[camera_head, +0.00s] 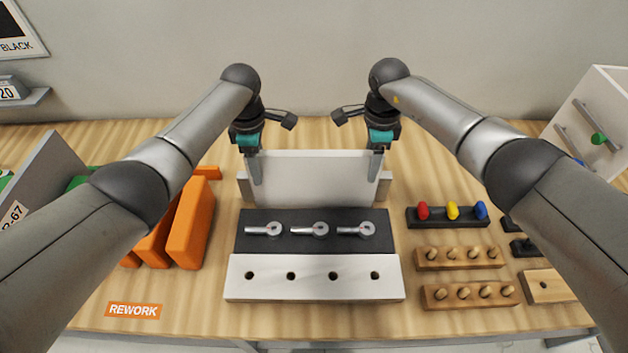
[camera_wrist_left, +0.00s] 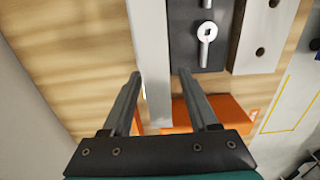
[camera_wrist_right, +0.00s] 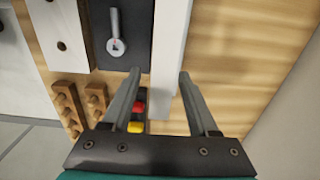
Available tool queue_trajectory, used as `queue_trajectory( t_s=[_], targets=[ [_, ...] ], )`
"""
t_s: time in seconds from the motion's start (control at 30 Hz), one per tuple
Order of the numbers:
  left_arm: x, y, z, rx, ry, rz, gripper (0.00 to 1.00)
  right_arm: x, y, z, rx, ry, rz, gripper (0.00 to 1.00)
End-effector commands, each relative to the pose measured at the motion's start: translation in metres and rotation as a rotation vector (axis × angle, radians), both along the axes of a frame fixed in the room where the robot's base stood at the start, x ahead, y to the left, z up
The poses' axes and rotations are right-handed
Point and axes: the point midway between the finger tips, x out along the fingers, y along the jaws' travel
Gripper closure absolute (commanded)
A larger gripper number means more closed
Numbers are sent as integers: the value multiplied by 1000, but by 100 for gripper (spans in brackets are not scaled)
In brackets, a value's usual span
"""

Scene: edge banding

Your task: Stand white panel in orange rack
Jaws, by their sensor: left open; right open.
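The white panel (camera_head: 315,178) stands upright on its long edge behind a dark block, its ends at wooden pieces. My left gripper (camera_head: 255,168) is open at the panel's left end. In the left wrist view the panel's edge (camera_wrist_left: 150,40) runs between its fingers (camera_wrist_left: 160,75). My right gripper (camera_head: 376,165) is open at the right end. In the right wrist view the panel (camera_wrist_right: 172,40) shows between its fingers (camera_wrist_right: 160,75). Whether the fingers touch the panel is unclear. The orange rack (camera_head: 192,225) stands left of the panel, partly hidden by my left arm.
The dark block (camera_head: 290,246) with three metal clamps and a white holed block (camera_head: 315,290) lie in front of the panel. Peg blocks (camera_head: 458,257) and a tray of coloured pieces (camera_head: 445,222) are right. A white drawer cabinet (camera_head: 590,125) is far right. A REWORK label (camera_head: 134,310) is front left.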

Motion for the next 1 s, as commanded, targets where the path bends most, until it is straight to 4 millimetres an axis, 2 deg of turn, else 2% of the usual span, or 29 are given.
queue_trajectory(
  t_s=[0.1,0.3,0.67,1.0],
  targets=[
    [0,0,-12,-1,2,0,40,0,1,-12,2,1,-1,40],
    [0,0,-23,-1,0,0,40,0,0,-24,0,1,0,40],
    [0,0,-25,-1,-1,-1,40,0,0,-26,1,-1,1,40],
    [0,0,-25,-1,-1,0,77,0,0,-25,0,-1,1,77]
  ],
)
